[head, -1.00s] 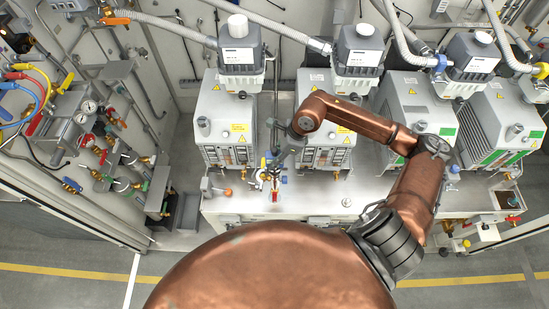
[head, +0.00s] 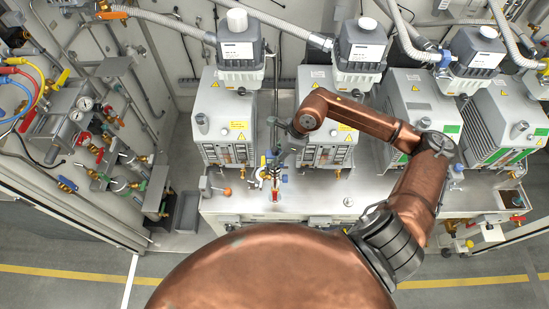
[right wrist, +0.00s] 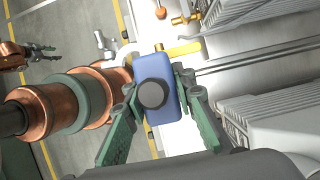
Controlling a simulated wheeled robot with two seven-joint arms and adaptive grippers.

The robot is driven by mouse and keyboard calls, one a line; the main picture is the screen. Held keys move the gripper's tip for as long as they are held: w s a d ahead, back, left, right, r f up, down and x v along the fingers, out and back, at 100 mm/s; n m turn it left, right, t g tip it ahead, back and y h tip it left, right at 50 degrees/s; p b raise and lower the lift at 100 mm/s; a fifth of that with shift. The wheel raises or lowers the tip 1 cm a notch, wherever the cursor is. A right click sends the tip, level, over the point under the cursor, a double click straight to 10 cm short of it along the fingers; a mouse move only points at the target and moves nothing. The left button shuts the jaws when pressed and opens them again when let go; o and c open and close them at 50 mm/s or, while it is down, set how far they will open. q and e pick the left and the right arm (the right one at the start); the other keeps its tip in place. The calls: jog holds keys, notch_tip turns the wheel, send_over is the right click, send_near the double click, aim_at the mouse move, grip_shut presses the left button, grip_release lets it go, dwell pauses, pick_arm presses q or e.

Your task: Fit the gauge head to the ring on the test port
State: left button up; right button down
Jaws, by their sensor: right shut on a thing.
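My right gripper (right wrist: 160,85) is shut on the gauge head (right wrist: 168,115), a blue block with a dark round knob facing the wrist camera. In the head view my right gripper (head: 276,152) is small, above the front of the steel bench by the left pumps. Just past the gauge head in the wrist view are a yellow lever (right wrist: 182,49) and a brass fitting (right wrist: 186,19). The gauge head hides what lies behind it, so I cannot make out the ring or whether they touch. My left gripper (right wrist: 44,51) is far off in the wrist view, its fingers apart and empty.
Grey vacuum pumps (head: 222,112) stand in a row on the steel bench (head: 385,185), with hoses above. An orange knob (head: 227,191) stands left of my right gripper. A gauge and valve panel (head: 85,120) is on the left wall.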

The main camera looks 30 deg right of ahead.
jog(key=shift+f+b, duration=0.25)
jog(key=shift+b, duration=0.1)
dwell(0.5)
jog(key=c, duration=1.5)
grip_release()
jog(key=shift+c, duration=0.2)
jog(key=v, duration=1.2)
